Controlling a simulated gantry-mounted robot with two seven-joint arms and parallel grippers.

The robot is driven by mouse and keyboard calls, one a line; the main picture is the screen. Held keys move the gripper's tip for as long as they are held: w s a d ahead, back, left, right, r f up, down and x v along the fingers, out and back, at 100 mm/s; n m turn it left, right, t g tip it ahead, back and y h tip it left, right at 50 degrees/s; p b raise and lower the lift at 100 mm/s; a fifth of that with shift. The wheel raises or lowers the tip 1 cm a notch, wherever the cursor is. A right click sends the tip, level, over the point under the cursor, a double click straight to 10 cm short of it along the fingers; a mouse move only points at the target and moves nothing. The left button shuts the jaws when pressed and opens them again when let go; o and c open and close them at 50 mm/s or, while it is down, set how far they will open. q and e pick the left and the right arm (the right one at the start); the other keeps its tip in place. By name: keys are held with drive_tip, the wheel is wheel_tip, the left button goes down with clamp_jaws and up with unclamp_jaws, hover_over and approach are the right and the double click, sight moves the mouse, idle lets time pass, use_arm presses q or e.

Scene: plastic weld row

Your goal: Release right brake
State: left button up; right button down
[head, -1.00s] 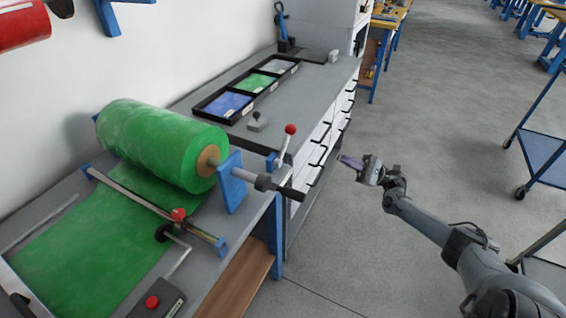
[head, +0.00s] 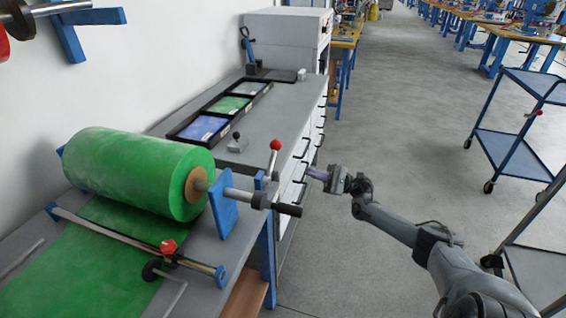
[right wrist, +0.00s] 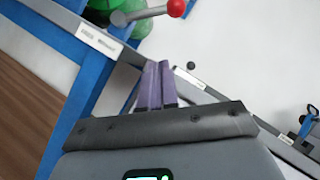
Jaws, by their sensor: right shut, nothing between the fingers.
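The right brake is a lever with a red ball knob (head: 275,145), standing up from the clamp block (head: 261,200) on the right end of the roll's shaft. The green film roll (head: 135,170) sits on that shaft behind the blue bracket (head: 224,206). My right gripper (head: 312,172) is in front of the bench drawers, a little right of the knob and apart from it. Its purple fingers are shut and empty. In the right wrist view the fingertips (right wrist: 158,66) are close together, with the red knob (right wrist: 177,8) above them at the top edge. My left gripper is out of view.
A black handle (head: 288,210) sticks out right of the clamp block. A crossbar with a red knob (head: 168,246) lies in front of the roll. A black tray (head: 205,135) and a small grey lever (head: 237,142) sit on the bench. The floor to the right is clear up to a blue trolley (head: 510,150).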

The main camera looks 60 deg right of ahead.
sight(271, 162)
drive_tip(key=s+a+r+b+x, duration=0.1)
drive_tip(key=s+x, duration=0.1)
drive_tip(key=x, duration=1)
drive_tip(key=shift+r, duration=0.4)
